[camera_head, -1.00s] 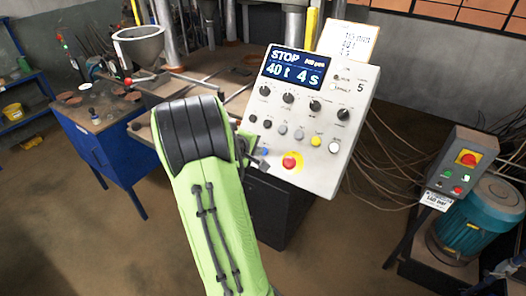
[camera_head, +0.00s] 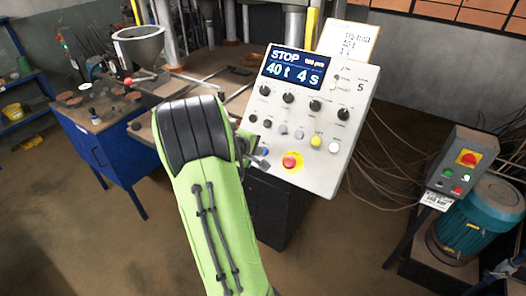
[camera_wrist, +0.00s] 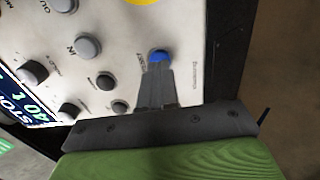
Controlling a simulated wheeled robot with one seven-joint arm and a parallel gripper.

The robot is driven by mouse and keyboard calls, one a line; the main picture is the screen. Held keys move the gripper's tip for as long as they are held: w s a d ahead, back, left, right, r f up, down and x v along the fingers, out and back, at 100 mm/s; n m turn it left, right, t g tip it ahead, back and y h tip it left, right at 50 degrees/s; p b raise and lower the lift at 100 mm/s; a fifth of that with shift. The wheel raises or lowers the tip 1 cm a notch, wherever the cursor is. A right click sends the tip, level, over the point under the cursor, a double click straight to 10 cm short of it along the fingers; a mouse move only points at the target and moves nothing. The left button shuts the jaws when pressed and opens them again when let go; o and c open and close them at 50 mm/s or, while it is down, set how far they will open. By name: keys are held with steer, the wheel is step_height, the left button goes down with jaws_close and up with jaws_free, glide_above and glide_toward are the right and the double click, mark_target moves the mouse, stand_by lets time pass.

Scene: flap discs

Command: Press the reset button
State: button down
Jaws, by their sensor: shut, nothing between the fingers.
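The blue button (camera_wrist: 159,55), the only blue one I see, sits near the edge of the pale control panel (camera_head: 318,180). Small lettering beside it is too blurred to read surely. My gripper (camera_wrist: 157,72) is shut and empty in the wrist view. Its fingertips lie right at the blue button and cover its lower edge; I cannot tell whether they touch it. In the head view my green arm hides part of the panel's left side, and the gripper shows only as a small dark shape there. The panel display (camera_head: 295,67) reads STOP, 40 t, 4 s.
A red emergency button (camera_head: 290,161) on a yellow ring, a yellow button (camera_head: 316,141) and a white button (camera_head: 334,146) are close by. Several dark knobs sit above. A blue cabinet (camera_head: 108,160) stands left; a pump with a teal motor (camera_head: 480,220) stands right.

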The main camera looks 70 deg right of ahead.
steer(key=shift+b+x, duration=0.35)
steer(key=shift+x, duration=0.45)
stand_by(0.4)
steer(key=s+p+v, duration=0.1)
steer(key=p+v, duration=0.1)
steer(key=v, duration=0.5)
steer(key=shift+w+a+r+p, duration=0.3)
steer(key=shift+w+a+p, duration=0.1)
steer(key=shift+w, duration=0.1)
stand_by(0.4)
